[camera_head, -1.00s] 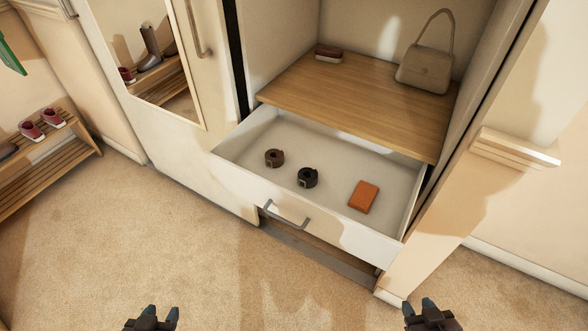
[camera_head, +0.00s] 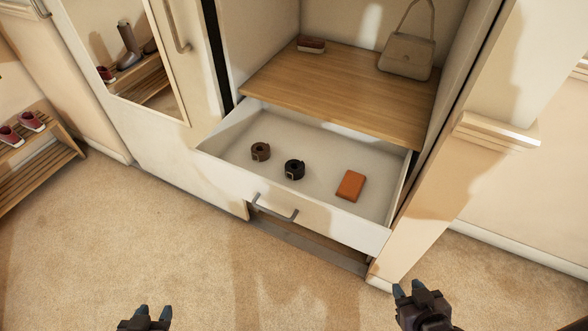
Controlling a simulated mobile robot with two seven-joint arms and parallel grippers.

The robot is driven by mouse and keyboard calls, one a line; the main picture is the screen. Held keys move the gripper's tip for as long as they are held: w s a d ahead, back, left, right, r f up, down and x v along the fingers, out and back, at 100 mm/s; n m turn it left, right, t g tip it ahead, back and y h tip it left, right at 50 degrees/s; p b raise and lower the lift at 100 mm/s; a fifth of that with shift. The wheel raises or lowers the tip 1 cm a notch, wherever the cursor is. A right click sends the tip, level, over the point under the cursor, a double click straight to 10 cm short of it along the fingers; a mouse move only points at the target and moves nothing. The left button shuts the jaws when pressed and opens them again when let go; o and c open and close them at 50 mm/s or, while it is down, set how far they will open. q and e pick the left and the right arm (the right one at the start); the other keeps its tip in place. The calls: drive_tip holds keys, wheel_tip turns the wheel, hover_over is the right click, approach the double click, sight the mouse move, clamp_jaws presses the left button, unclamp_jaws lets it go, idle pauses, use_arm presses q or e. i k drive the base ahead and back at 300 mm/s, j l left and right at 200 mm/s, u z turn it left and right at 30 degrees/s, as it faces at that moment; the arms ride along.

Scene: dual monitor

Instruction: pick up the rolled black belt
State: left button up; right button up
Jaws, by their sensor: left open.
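The rolled black belt (camera_head: 295,170) lies in the open white drawer (camera_head: 225,147), near its middle. A rolled brown belt (camera_head: 261,152) lies to its left and an orange wallet-like item (camera_head: 350,185) to its right. My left gripper (camera_head: 153,312) is at the bottom edge of the view, open and empty, low in front of the drawer and well apart from it. My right gripper (camera_head: 407,289) is at the lower right, in front of the cabinet's right side. Its fingertips look apart with nothing between them.
The drawer front has a grey handle (camera_head: 275,208). Above the drawer is a wooden shelf (camera_head: 335,95) with a handbag (camera_head: 407,55) and a small dark red item (camera_head: 311,45). A mirrored door (camera_head: 135,60) stands at left, a shoe rack (camera_head: 40,160) beyond. The carpet in front is clear.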

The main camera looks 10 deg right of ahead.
sight(295, 169)
drive_tip(key=i+j, duration=0.1)
drive_tip(key=j, duration=0.35)
drive_tip(key=i+j, duration=0.1)
drive_tip(key=j, duration=0.75)
drive_tip(key=i+z, duration=0.05)
